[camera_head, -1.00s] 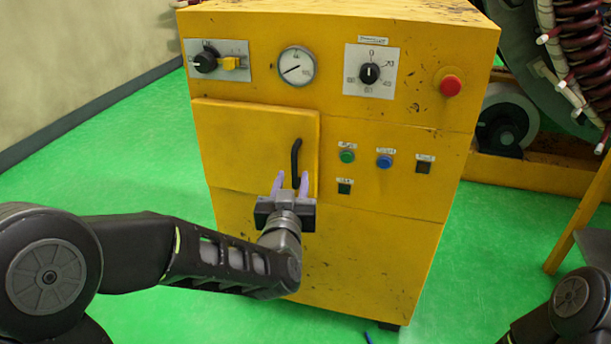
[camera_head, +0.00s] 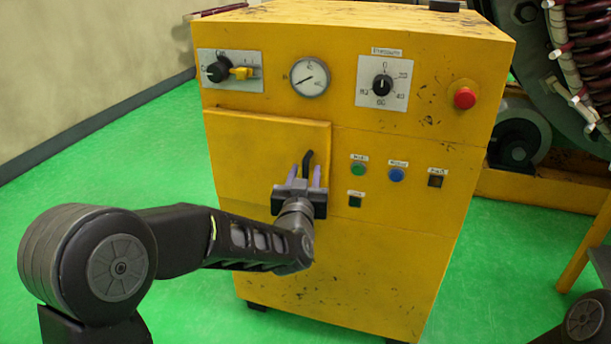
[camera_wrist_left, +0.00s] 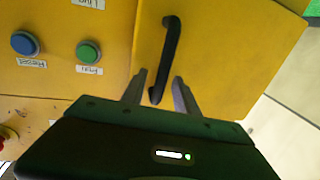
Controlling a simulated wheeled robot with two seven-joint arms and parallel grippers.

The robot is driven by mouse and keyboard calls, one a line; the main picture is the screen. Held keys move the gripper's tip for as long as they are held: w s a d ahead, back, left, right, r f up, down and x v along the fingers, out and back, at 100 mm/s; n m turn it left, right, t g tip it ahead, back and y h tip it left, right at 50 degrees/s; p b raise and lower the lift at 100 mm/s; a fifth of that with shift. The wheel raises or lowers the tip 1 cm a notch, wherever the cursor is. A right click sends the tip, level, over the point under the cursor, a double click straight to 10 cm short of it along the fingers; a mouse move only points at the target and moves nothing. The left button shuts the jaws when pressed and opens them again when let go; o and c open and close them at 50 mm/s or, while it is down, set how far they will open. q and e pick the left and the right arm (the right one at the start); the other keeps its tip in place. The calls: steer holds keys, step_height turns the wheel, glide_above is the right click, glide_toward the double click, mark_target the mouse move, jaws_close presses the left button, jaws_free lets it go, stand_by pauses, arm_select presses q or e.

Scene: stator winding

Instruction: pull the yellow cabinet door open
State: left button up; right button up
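The yellow cabinet door (camera_head: 250,152) is a flat panel at the upper left of the cabinet front, and it looks closed. Its black bar handle (camera_head: 307,163) stands near the door's right edge. My left gripper (camera_head: 305,172) is at the handle, with its two fingers apart, one on each side of the handle's lower part. In the left wrist view the handle (camera_wrist_left: 168,55) runs down between the open fingers (camera_wrist_left: 157,85), with gaps on both sides. The door (camera_wrist_left: 225,50) fills the upper right there. The fingers of my right gripper are not in view.
The yellow cabinet (camera_head: 350,265) carries a gauge (camera_head: 310,77), knobs, a red button (camera_head: 465,98) and several small buttons right of the door. Green floor (camera_head: 110,165) lies free to the left. Machinery with red coils (camera_head: 590,40) stands at the right.

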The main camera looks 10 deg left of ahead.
arm_select(q)
steer(key=shift+w, duration=0.25)
jaws_close()
stand_by(1.4)
